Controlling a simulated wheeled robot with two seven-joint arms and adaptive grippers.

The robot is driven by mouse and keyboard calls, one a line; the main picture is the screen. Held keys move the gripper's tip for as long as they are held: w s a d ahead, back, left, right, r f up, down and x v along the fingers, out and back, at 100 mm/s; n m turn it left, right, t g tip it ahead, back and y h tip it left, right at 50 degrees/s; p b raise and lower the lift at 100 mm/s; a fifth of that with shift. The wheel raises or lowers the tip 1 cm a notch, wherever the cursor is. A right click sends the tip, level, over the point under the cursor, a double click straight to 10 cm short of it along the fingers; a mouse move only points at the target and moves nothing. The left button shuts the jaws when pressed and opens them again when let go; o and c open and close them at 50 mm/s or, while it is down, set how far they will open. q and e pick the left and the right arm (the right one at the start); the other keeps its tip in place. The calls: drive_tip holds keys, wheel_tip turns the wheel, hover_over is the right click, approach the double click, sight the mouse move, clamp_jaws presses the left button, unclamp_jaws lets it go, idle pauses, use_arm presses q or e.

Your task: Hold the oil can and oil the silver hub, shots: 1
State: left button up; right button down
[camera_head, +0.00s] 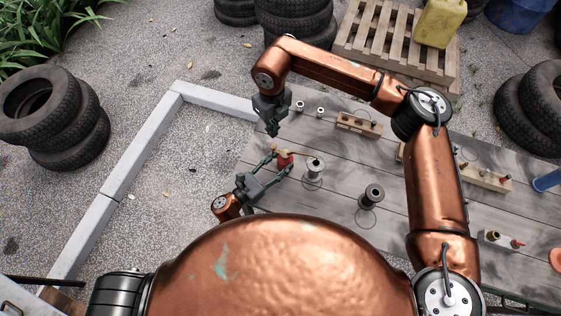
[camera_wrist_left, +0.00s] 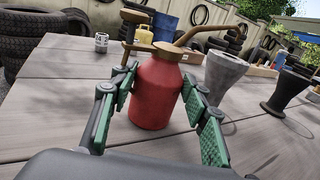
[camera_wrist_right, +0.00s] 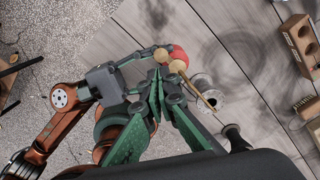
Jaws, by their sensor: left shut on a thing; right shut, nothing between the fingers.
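The red oil can (camera_head: 284,161) with a brass top and long curved spout stands upright in my left gripper (camera_head: 277,167), which is shut around its body; it fills the left wrist view (camera_wrist_left: 158,92). I cannot tell whether its base touches the table. The silver hub (camera_head: 315,167) is a flanged spool just right of the can, also in the left wrist view (camera_wrist_left: 224,74). In the right wrist view the spout end lies close to the hub (camera_wrist_right: 205,84). My right gripper (camera_head: 273,131) is shut and empty, above and beyond the can.
A dark hub (camera_head: 372,194) stands on the grey plank table right of the silver one. Two small metal cylinders (camera_head: 298,105) and a wooden block with holes (camera_head: 358,124) stand farther back. A wooden rack (camera_head: 485,176) and a blue cylinder (camera_head: 547,181) are at the right.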

sight(273, 145)
drive_tip(key=shift+w+a+f, duration=0.1)
drive_tip(key=shift+w+f, duration=0.05)
drive_tip(key=shift+f, duration=1.45)
drive_tip(key=shift+w+f, duration=0.15)
drive_tip(key=shift+f, duration=1.4)
drive_tip(key=shift+f, duration=0.2)
drive_tip(key=shift+f, duration=1.45)
drive_tip(key=shift+r, duration=1.65)
drive_tip(key=shift+r, duration=2.5)
